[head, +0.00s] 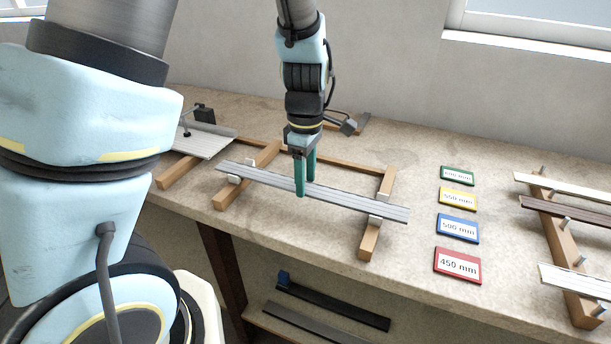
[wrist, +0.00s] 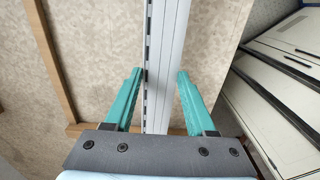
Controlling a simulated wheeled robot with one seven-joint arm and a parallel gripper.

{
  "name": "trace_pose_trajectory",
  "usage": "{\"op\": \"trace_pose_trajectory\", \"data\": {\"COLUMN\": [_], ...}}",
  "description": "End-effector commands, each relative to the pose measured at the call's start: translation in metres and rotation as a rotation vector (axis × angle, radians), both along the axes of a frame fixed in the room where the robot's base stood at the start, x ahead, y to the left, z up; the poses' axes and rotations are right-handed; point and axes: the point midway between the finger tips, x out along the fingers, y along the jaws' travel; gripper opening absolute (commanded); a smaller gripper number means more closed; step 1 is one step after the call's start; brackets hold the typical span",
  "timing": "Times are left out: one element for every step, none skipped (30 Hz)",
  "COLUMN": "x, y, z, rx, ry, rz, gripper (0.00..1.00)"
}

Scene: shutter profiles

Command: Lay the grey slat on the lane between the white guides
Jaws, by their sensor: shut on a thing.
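The grey slat (head: 262,180) is a long ribbed profile lying across two wooden rails in the head view, its left end by the left white guide (head: 234,179) and its right end by the right white guide (head: 375,221). I cannot tell whether it rests on the rails or hangs just above them. My gripper (head: 304,188) points down with its green fingers shut on the slat near its middle. In the wrist view, the slat (wrist: 166,60) runs lengthwise between the two fingers (wrist: 158,80). The guides are partly hidden by the slat.
Colored length cards (head: 457,228) lie right of the frame. A wooden rack (head: 565,250) with several profiles stands at far right. A pale plate (head: 205,142) with a black clamp is at left. Dark profiles (head: 335,306) lie on the shelf below.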

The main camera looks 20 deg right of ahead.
Motion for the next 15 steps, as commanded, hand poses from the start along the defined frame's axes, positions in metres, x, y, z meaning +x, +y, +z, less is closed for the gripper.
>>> {"op": "trace_pose_trajectory", "data": {"x": [-0.0001, -0.0001, -0.0001, 0.0, 0.0, 0.0, 0.0, 0.0001, 0.0001, 0.0, 0.0001, 0.0001, 0.0001, 0.0001, 0.0001], "y": [0.0001, 0.0001, 0.0001, 0.0, 0.0, 0.0, 0.0, 0.0001, 0.0001, 0.0, 0.0001, 0.0001, 0.0001, 0.0001, -0.0001], "z": [-0.0009, -0.0005, -0.0004, -0.0004, -0.0004, -0.0003, -0.0003, -0.0003, -0.0003, -0.0003, -0.0003, -0.0002, -0.0002, -0.0002, 0.0001], "rx": [0.0, 0.0, 0.0, 0.0, 0.0, 0.0, 0.0, 0.0, 0.0, 0.0, 0.0, 0.0, 0.0, 0.0, 0.0], "ry": [0.0, 0.0, 0.0, 0.0, 0.0, 0.0, 0.0, 0.0, 0.0, 0.0, 0.0, 0.0, 0.0, 0.0, 0.0], "rz": [0.0, 0.0, 0.0, 0.0, 0.0, 0.0, 0.0, 0.0, 0.0, 0.0, 0.0, 0.0, 0.0, 0.0, 0.0], "gripper": [0.58, 0.61, 0.66, 0.69, 0.73, 0.77, 0.81, 0.84, 0.86, 0.86, 0.86, 0.86, 0.86, 0.86, 0.86]}}
